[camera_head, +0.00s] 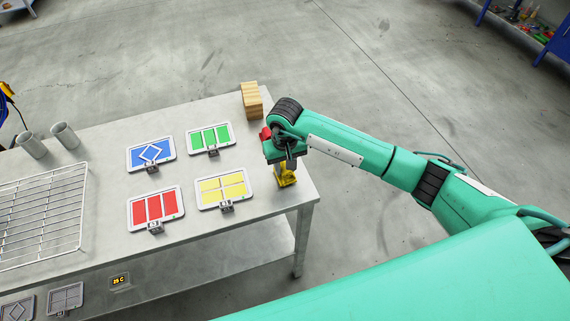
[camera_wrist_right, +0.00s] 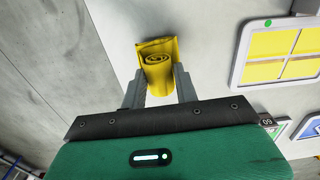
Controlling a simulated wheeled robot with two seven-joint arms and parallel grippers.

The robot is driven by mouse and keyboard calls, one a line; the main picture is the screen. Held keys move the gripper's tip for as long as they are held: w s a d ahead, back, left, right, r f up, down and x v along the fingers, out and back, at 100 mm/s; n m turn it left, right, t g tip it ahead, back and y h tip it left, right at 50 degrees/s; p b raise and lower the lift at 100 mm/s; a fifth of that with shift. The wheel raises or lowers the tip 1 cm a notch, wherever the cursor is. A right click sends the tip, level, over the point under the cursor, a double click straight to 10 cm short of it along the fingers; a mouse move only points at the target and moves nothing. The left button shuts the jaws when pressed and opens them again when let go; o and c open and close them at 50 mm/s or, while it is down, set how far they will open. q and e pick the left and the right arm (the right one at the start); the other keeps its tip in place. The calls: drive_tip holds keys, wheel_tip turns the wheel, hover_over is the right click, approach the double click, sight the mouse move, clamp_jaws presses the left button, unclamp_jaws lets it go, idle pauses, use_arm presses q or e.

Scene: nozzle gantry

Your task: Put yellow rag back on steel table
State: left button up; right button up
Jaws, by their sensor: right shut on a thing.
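The yellow rag (camera_head: 286,175) is a folded or rolled cloth near the right end of the steel table (camera_head: 262,218). My right gripper (camera_head: 290,163) is above it, pointing down. In the right wrist view the rag (camera_wrist_right: 158,66) sits between the two grey fingers of my right gripper (camera_wrist_right: 160,85), which are shut on it. The rag is at or just above the table top; I cannot tell whether it touches. My left gripper is not in view.
A yellow panel (camera_head: 222,188) lies just left of the rag, with red (camera_head: 155,208), green (camera_head: 210,137) and blue (camera_head: 151,152) panels beyond. A wooden block stack (camera_head: 251,100) stands at the back edge. A wire rack (camera_head: 40,215) and two grey cups (camera_head: 65,135) are at left.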

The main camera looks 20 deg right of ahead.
drive_tip(key=shift+f, duration=0.3)
drive_tip(key=shift+f, duration=0.1)
drive_tip(key=shift+f+b, duration=0.1)
drive_tip(key=shift+b, duration=0.2)
drive_tip(key=o, duration=0.9)
